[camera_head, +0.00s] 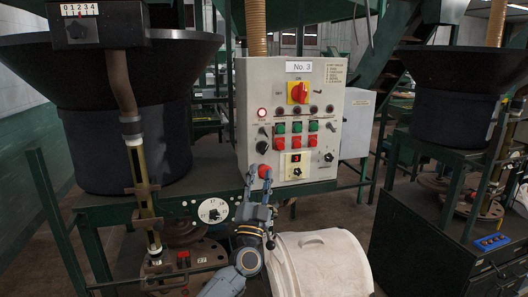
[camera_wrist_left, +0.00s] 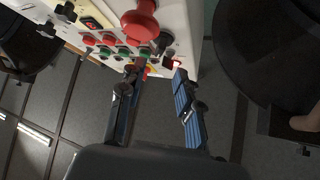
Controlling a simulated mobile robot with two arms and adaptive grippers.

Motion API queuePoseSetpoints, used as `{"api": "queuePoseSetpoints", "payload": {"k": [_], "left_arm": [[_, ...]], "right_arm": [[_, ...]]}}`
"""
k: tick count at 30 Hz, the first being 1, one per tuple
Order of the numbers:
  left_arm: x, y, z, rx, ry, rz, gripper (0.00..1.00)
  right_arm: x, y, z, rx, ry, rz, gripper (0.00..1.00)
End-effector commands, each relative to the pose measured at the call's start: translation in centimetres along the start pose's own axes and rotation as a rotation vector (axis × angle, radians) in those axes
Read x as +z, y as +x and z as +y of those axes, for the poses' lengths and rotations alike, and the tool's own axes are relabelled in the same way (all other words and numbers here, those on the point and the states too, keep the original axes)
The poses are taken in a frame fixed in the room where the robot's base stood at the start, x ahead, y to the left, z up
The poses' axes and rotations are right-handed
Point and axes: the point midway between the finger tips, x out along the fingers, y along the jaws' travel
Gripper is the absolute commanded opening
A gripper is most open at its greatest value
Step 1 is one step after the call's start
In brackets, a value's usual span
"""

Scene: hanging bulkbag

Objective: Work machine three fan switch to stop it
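The grey control panel labelled No. 3 (camera_head: 342,100) is upright in the middle of the head view. It has a red rotary switch on yellow (camera_head: 299,92), a row of green buttons above red ones, a small display and several black knobs (camera_head: 262,147). The lettering is too small to tell which is the fan switch. A red mushroom button (camera_head: 264,172) sits at its lower left; it looms large in the left wrist view (camera_wrist_left: 140,22). My left gripper (camera_head: 259,184) is just below that button. Its fingers (camera_wrist_left: 155,78) are apart with nothing between them. My right gripper is out of view.
A large black hopper (camera_head: 125,120) stands left of the panel, with a dial (camera_head: 214,210) on the green frame below. A white drum (camera_head: 325,262) stands below the panel. Another black hopper (camera_head: 455,100) is at right, above a dark cabinet.

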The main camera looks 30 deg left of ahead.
Motion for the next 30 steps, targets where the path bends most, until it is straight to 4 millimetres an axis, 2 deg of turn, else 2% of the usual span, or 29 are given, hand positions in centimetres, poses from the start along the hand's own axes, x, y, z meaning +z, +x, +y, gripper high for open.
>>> {"api": "queuePoseSetpoints", "payload": {"k": [1, 3, 9, 15, 23, 24, 28, 30], "left_arm": [[-0.2, 1.4, -0.2, -0.001, 0.002, 0.002, 0.34], [-0.1, 2.9, -0.1, 0.000, 0.001, 0.001, 0.34], [-0.1, 5.9, 0.0, 0.001, 0.000, 0.000, 0.34], [0.0, 7.1, 0.1, 0.002, -0.001, -0.001, 0.34], [0.1, 7.2, 0.1, 0.002, -0.001, -0.001, 0.34], [0.1, 7.2, 0.1, 0.002, -0.001, -0.001, 0.30], [0.1, 7.2, 0.1, 0.002, -0.001, -0.001, 0.03], [0.1, 7.2, 0.1, 0.002, -0.001, -0.001, 0.00]], "right_arm": [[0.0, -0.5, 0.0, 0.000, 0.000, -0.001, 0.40], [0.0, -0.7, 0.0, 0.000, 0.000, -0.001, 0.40], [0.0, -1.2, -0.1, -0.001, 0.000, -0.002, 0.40], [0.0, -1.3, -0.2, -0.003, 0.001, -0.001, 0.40], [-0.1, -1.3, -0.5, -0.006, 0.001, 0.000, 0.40], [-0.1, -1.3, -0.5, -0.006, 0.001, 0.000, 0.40], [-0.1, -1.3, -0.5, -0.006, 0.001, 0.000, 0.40], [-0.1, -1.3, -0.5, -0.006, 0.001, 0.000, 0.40]]}}
